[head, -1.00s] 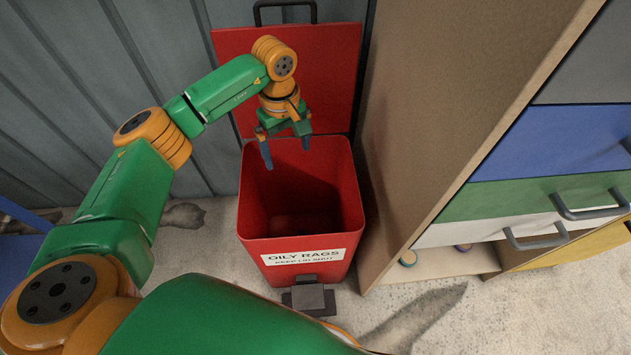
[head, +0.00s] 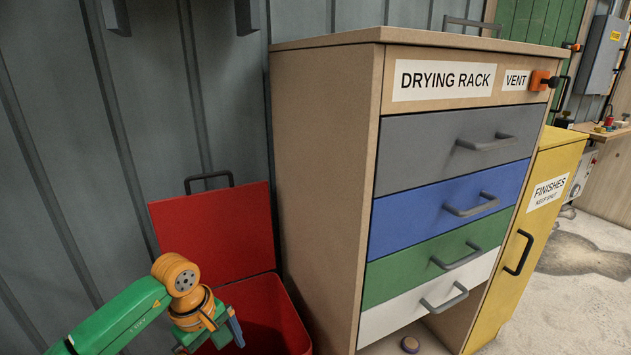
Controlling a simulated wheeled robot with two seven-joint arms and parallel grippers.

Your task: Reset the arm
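My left arm, green and orange, comes in at the lower left of the head view. Its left gripper (head: 212,340) is at the bottom edge, over the mouth of the red bin (head: 268,308). A dark blue finger shows on its right side, apart from the other side; the lowest part is cut off by the frame. I see nothing held in it. The bin's red lid (head: 220,228) stands open against the wall, with a black handle (head: 208,180) on top. The inside of the bin is mostly hidden. My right gripper is not in view.
A wooden drying rack (head: 325,180) with grey, blue, green and white drawers, all shut, stands right of the bin. A yellow finishes cabinet (head: 545,200) is beyond it. A grey corrugated wall (head: 60,150) is behind.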

